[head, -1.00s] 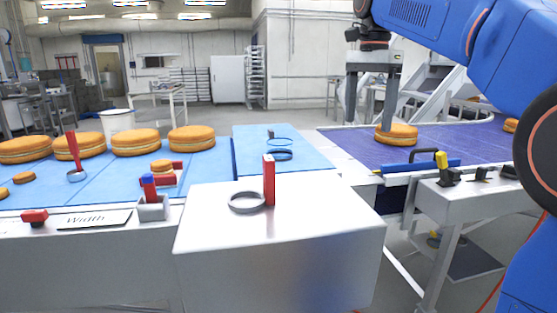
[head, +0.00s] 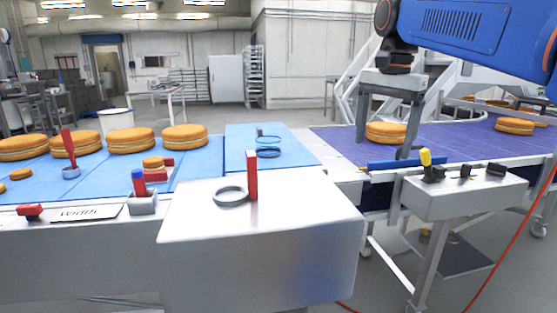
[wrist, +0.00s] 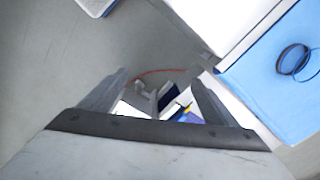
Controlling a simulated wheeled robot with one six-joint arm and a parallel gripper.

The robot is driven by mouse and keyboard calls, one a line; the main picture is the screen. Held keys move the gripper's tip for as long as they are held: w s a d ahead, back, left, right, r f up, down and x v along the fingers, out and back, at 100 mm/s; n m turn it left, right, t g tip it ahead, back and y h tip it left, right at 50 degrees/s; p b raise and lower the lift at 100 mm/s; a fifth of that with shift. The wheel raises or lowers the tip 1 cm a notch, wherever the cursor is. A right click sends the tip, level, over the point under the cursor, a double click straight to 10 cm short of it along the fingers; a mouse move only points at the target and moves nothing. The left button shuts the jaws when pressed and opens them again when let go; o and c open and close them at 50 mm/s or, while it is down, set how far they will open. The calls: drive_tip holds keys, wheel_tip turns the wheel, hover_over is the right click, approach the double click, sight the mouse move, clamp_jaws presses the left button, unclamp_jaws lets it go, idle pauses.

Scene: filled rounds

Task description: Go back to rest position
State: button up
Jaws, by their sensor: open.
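My gripper (head: 382,148) is open in the head view, its two grey fingers pointing down in front of the purple conveyor (head: 450,143). A golden filled round (head: 384,132) lies on the conveyor and shows between and behind the fingers, partly hidden by them. The wrist view shows the same open gripper (wrist: 160,82) with no round between its fingers. Another filled round (head: 514,126) lies farther right on the conveyor. Several large filled rounds, such as this one (head: 184,138), stand in a row on the blue table surface (head: 205,165) at the left.
A grey ring with a red upright handle (head: 252,176) stands on a pale metal block (head: 260,245) in front. A dark ring (head: 268,153) lies on the blue surface behind it.

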drive_tip(key=s+d+f+n+t, duration=0.2)
drive_tip(key=s+f+n, duration=0.2)
drive_tip(key=s+f, duration=0.7)
drive_tip(key=s+d+f+n+t, duration=0.1)
drive_tip(key=s+d+f+n, duration=0.2)
drive_tip(key=s+f, duration=0.9)
wheel_tip(320, 180, down, 8)
drive_tip(key=n, duration=0.2)
drive_tip(key=shift+s+r+n+t, duration=0.2)
drive_tip(key=shift+s+n+t, duration=0.1)
drive_tip(key=shift+t, duration=0.1)
drive_tip(key=shift+d, duration=0.1)
